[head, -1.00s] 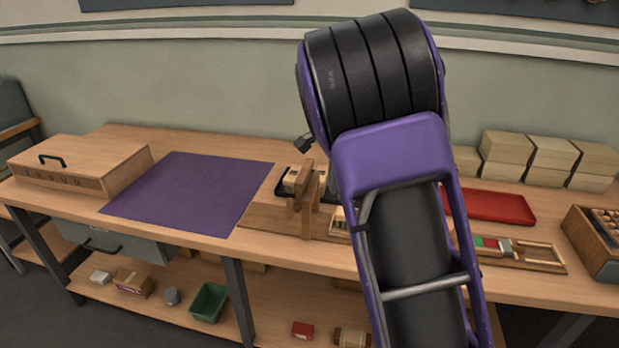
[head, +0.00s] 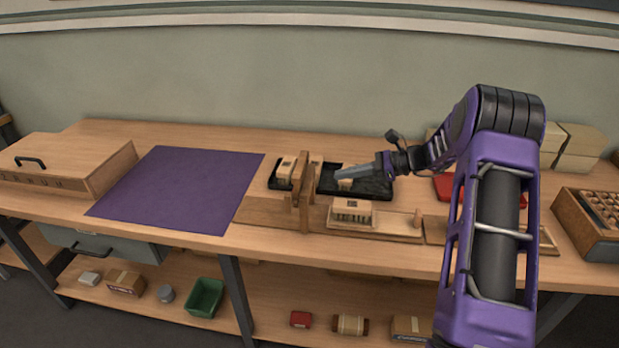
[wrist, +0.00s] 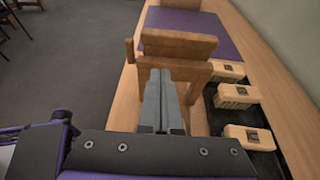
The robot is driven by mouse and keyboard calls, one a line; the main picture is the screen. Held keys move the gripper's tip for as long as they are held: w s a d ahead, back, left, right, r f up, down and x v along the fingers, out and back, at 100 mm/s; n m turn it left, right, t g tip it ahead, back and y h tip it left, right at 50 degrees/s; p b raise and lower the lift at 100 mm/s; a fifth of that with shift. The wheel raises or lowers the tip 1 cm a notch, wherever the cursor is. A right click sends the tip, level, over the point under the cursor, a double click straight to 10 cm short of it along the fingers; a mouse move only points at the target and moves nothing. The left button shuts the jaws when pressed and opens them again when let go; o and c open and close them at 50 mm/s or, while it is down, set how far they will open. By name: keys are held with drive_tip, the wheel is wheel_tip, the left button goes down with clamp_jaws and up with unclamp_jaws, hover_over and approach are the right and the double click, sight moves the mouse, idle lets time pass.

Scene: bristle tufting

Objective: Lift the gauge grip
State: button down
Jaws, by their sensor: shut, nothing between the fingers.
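My gripper (head: 345,173) reaches left over the bench, its fingers together and empty. In the wrist view its grey fingers (wrist: 163,80) point at a wooden upright frame with a crossbar (wrist: 178,43), which also stands left of the gripper in the head view (head: 303,193). I cannot tell which wooden part is the gauge grip. A bristled brush block (head: 351,212) sits on the track in front of the gripper. No contact with the frame is clear.
A black tray (head: 376,188) with several brush blocks lies behind the track. A purple mat (head: 180,188) and a wooden box (head: 70,160) are to the left. A red tray (head: 446,188) and a wooden crate (head: 570,222) are to the right.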

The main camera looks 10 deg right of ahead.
sight(309, 185)
drive_tip(key=shift+w+r, duration=0.1)
idle(0.3)
drive_tip(key=x, duration=1)
